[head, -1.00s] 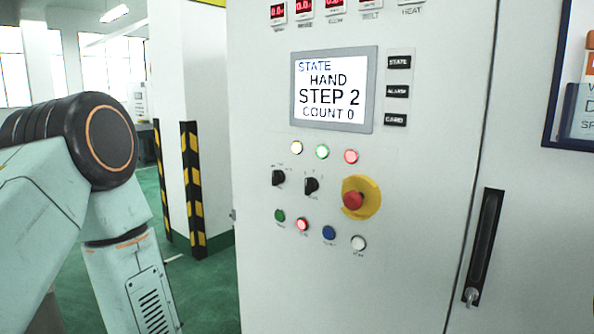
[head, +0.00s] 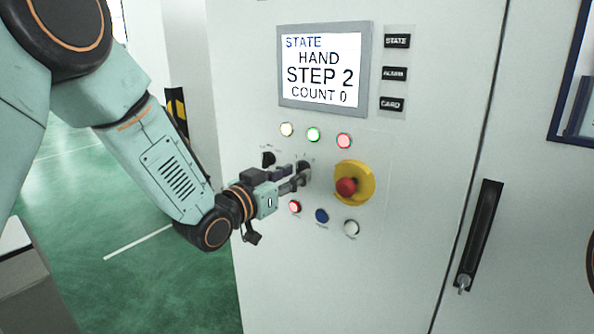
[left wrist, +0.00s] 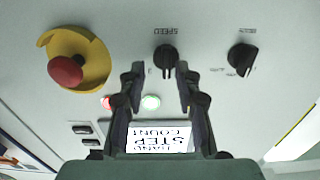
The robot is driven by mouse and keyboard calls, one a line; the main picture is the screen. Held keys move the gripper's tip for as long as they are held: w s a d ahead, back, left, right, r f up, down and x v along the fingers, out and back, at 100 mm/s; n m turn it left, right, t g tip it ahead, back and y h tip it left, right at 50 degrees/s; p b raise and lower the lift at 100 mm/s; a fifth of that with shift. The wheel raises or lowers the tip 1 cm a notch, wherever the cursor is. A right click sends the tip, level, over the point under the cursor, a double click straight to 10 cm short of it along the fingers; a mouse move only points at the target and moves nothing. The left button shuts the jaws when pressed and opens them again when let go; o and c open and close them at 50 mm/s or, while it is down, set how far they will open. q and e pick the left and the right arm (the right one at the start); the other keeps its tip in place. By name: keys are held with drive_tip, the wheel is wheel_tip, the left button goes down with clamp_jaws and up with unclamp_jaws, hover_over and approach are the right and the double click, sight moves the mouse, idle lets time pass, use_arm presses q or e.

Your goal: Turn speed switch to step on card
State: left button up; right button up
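The speed switch, a black knob under the lettering SPEED, shows in the left wrist view (left wrist: 166,58), which is upside down. In the head view the speed switch (head: 303,165) is partly hidden by my left gripper (head: 300,179). In the wrist view my left gripper (left wrist: 160,76) is open, its two fingers apart with the knob in the gap near their tips. Contact cannot be told. The display (head: 321,66) reads STATE, HAND, STEP 2, COUNT 0. The step card's writing is not readable; a blue-framed board (head: 570,105) is cut off at the right edge. My right gripper is not in view.
A second black knob (left wrist: 243,58) sits beside the speed switch. The red emergency stop (head: 346,187) on its yellow plate is close by on the other side. Lit buttons lie above and below. A black door handle (head: 481,232) is to the right.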

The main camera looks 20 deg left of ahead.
use_arm(q)
drive_tip(key=shift+w+a, duration=0.15)
drive_tip(key=shift+w, duration=0.3)
drive_tip(key=shift+w+d, duration=0.3)
drive_tip(key=shift+w, duration=0.05)
drive_tip(key=shift+c, duration=0.5)
drive_tip(key=shift+a, duration=0.5)
drive_tip(key=c, duration=0.5)
clamp_jaws()
drive_tip(key=shift+s+d+r, duration=0.1)
drive_tip(key=shift+d, duration=0.2)
drive_tip(key=shift+a, duration=0.1)
drive_tip(key=shift+a, duration=0.1)
